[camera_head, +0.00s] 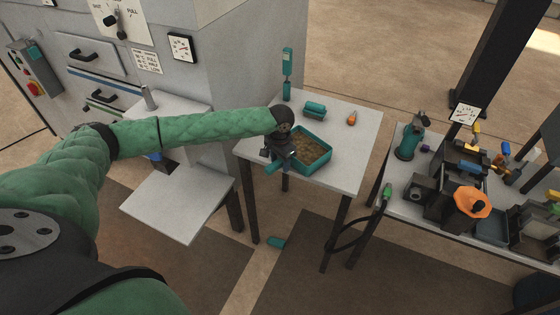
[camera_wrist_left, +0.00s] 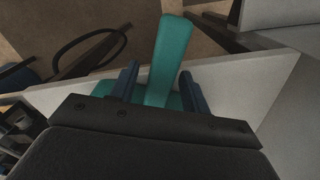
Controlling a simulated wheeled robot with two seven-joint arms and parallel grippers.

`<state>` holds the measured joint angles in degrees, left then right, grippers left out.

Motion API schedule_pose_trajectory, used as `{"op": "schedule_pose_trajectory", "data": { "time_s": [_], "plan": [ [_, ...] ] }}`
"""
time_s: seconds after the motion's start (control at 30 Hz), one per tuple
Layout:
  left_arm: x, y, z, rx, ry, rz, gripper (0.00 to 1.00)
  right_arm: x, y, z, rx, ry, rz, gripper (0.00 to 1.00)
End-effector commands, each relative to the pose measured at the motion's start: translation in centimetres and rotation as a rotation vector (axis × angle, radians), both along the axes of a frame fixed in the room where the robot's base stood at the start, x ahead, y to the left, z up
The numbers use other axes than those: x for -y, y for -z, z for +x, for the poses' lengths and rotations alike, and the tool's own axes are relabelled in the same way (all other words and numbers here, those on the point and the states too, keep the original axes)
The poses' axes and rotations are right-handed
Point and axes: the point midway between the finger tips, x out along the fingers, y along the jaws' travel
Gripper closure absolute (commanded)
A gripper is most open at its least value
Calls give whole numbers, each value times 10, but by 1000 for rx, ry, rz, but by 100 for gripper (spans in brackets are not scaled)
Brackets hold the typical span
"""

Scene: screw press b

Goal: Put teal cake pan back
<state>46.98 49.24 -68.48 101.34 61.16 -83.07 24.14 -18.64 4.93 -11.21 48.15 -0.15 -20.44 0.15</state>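The teal cake pan (camera_head: 325,164) sits on the small light-topped table, with brown, crumbly contents inside. My left gripper (camera_head: 269,160) is at the pan's left corner, pointing down. A teal handle-like bar (camera_head: 273,169) sticks out by the gripper. In the left wrist view, the teal bar (camera_wrist_left: 168,60) runs between the two dark blue fingers of my left gripper (camera_wrist_left: 158,78). A gap shows between the left finger and the bar, so the gripper looks open around it. The part where the bar joins the pan is hidden. My right gripper is not in view.
On the same table are a teal upright tool (camera_head: 287,75), a teal cylinder (camera_head: 315,110) and an orange item (camera_head: 352,118). A crowded workbench (camera_head: 400,205) stands right. A grey shelf (camera_head: 180,203) juts out left. A teal object (camera_head: 276,242) lies on the floor.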

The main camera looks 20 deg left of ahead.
Motion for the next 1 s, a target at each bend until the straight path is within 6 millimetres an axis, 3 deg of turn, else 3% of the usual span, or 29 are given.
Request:
{"op": "schedule_pose_trajectory", "data": {
  "time_s": [0.3, 0.4, 0.63, 0.8, 1.0],
  "plan": [
    [1, -10, 0, 1, 1, -2, 53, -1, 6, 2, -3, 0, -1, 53],
    [0, -24, 0, 3, 1, -1, 53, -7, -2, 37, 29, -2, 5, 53],
    [0, -69, 1, 4, 0, -2, 53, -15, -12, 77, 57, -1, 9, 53],
    [0, -96, 1, 3, 0, -1, 53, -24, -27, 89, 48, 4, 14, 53],
    [0, -116, 1, 2, 0, -1, 53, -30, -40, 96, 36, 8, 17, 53]
  ]
}}
